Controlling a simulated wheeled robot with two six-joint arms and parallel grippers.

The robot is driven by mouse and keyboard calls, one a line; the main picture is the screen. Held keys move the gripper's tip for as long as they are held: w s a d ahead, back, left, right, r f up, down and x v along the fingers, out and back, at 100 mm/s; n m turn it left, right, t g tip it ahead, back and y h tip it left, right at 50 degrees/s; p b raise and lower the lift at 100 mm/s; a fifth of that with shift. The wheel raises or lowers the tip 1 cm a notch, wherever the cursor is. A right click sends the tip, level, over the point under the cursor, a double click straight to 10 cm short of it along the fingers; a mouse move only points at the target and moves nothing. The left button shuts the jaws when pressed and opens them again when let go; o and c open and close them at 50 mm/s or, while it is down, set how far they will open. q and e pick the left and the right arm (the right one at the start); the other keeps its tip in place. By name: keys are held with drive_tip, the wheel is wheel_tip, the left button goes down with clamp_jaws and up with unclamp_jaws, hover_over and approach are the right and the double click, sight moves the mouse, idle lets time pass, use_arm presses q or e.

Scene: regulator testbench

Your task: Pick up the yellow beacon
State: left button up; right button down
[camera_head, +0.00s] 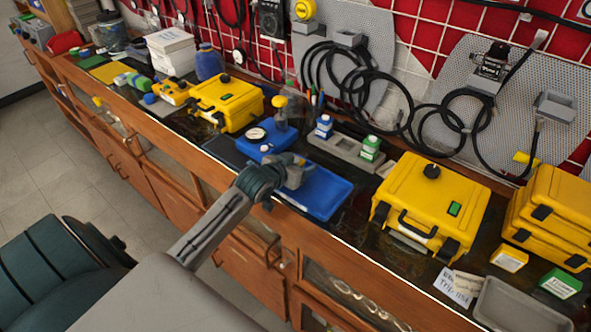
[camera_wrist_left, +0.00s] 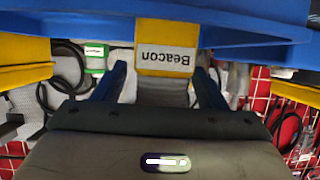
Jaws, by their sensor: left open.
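The yellow beacon (camera_wrist_left: 167,37) shows in the left wrist view as a yellow block with a white "Beacon" label and a grey ribbed part. It lies between the two fingers of my left gripper (camera_wrist_left: 162,84), which are open with a gap on each side. In the head view my left gripper (camera_head: 292,172) is over the blue tray (camera_head: 322,194) on the bench. There I cannot make out the beacon clearly, as the gripper covers that spot. My right gripper is in neither view.
A yellow case (camera_head: 432,203) stands right of the tray and another yellow case (camera_head: 228,103) stands to its left. The wooden bench edge runs in front.

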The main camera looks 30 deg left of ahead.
use_arm(q)
drive_tip(key=shift+c, duration=0.6)
drive_tip(key=c, duration=1)
drive_tip(key=shift+r, duration=0.15)
